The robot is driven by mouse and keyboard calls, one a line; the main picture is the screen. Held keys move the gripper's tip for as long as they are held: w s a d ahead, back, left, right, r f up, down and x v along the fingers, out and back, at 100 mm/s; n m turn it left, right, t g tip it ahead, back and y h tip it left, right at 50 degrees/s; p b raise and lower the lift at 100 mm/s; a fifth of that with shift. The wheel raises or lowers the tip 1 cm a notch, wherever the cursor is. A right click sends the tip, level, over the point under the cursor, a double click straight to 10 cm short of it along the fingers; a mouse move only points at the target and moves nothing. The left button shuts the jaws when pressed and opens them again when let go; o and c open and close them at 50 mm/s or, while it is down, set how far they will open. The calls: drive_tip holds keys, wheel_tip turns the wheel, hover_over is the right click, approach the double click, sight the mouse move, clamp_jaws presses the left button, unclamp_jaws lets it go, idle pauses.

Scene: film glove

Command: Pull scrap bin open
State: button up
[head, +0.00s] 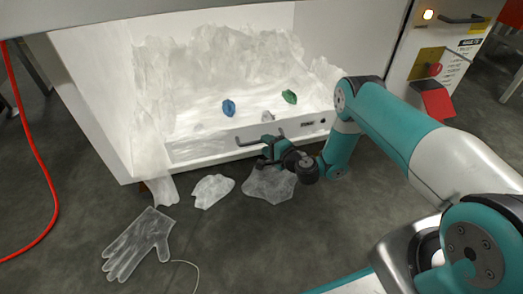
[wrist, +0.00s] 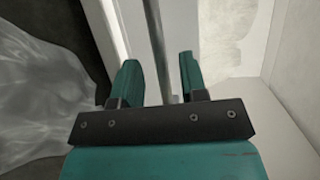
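The scrap bin (head: 225,148) is a white box low in a white cabinet, with crumpled clear film piled inside. Its front panel carries a grey bar handle (head: 250,142), and the panel looks in line with the cabinet's front edge. My gripper (head: 268,146) is at the handle. In the wrist view the grey handle bar (wrist: 157,45) runs between the two teal fingers of my gripper (wrist: 159,75). The fingers are apart, with a gap visible on both sides of the bar. Whether either finger touches the bar is unclear.
A clear film glove (head: 140,243) and film scraps (head: 212,190) lie on the dark floor before the bin; another scrap (head: 270,184) lies below my gripper. Blue (head: 228,107) and green (head: 289,97) crumpled pieces sit inside. A red cable (head: 50,190) hangs at the left.

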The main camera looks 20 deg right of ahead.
drive_tip(key=shift+b+x, duration=0.6)
drive_tip(key=shift+x, duration=1.05)
clamp_jaws()
